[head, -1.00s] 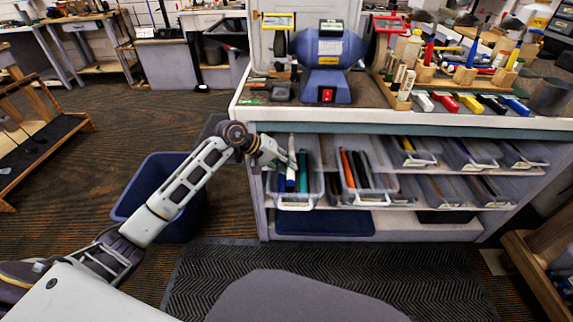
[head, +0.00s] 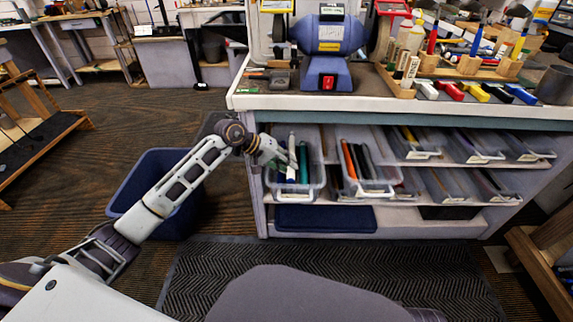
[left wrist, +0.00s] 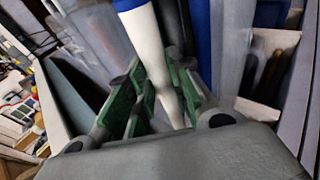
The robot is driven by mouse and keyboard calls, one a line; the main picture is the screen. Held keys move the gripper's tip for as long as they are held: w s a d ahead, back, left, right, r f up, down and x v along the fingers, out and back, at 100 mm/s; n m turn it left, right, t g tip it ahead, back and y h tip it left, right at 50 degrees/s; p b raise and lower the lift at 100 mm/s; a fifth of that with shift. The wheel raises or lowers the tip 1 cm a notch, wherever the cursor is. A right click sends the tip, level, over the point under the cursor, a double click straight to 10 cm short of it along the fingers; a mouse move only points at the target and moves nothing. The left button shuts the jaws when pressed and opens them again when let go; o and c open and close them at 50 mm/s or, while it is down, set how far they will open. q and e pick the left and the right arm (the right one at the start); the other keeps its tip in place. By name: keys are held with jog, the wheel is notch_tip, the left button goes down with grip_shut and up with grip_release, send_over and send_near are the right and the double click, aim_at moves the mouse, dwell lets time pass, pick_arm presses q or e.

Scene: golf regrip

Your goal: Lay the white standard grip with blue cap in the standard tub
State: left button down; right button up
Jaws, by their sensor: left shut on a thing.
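The white grip with blue cap (left wrist: 148,45) is between the green-padded fingers of my left gripper (left wrist: 165,95) in the left wrist view; its blue end points away from the fingers. The white grip (head: 291,145) shows there over the tub, beside a teal grip (head: 304,165). I cannot tell whether it touches the tub's contents. My right gripper is out of view.
A second clear tub (head: 372,188) with orange and dark grips stands just right. More tubs fill the shelves further right. The bench top (head: 300,103) overhangs above, carrying a blue grinder (head: 328,40). A blue bin (head: 150,200) stands on the floor to the left.

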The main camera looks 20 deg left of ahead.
pick_arm(q)
jog(key=shift+s+f, duration=0.2)
jog(key=shift+f, duration=0.45)
jog(key=c, duration=1.2)
grip_release()
jog(key=shift+f, duration=0.1)
jog(key=shift+a, duration=0.2)
jog(key=shift+s+a+r, duration=0.1)
jog(key=shift+a+r, duration=0.3)
jog(key=shift+r, duration=0.3)
jog(key=v, duration=0.7)
jog(key=d+r+v, duration=0.1)
jog(key=v, duration=0.3)
jog(key=shift+d, duration=0.1)
